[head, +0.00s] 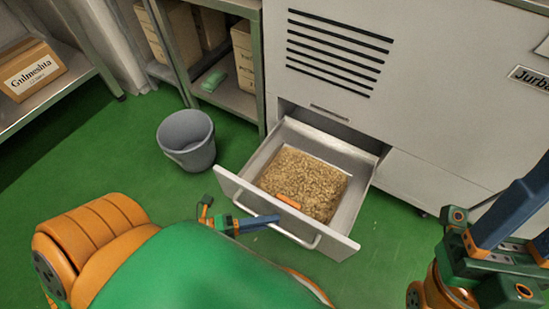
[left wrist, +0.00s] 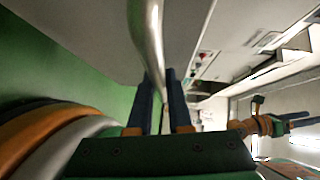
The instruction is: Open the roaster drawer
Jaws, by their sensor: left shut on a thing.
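The roaster drawer (head: 228,187) stands pulled well out of the white roaster (head: 420,90). It holds a heap of tan granules (head: 305,183) with a small orange piece (head: 288,201) on top. A metal bar handle (head: 302,241) runs along its front. My left gripper (head: 268,221) is at the left part of this handle. In the left wrist view the handle bar (left wrist: 145,40) passes between the two blue fingers, which are shut on it. My right gripper (head: 520,215) is at the right edge, away from the drawer, its fingers apart and empty.
A grey bin (head: 186,140) stands on the green floor left of the drawer. A metal shelf (head: 225,95) with boxes is behind it. Another shelf (head: 65,85) at the far left holds a carton (head: 30,70). The floor between the bin and the left shelf is clear.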

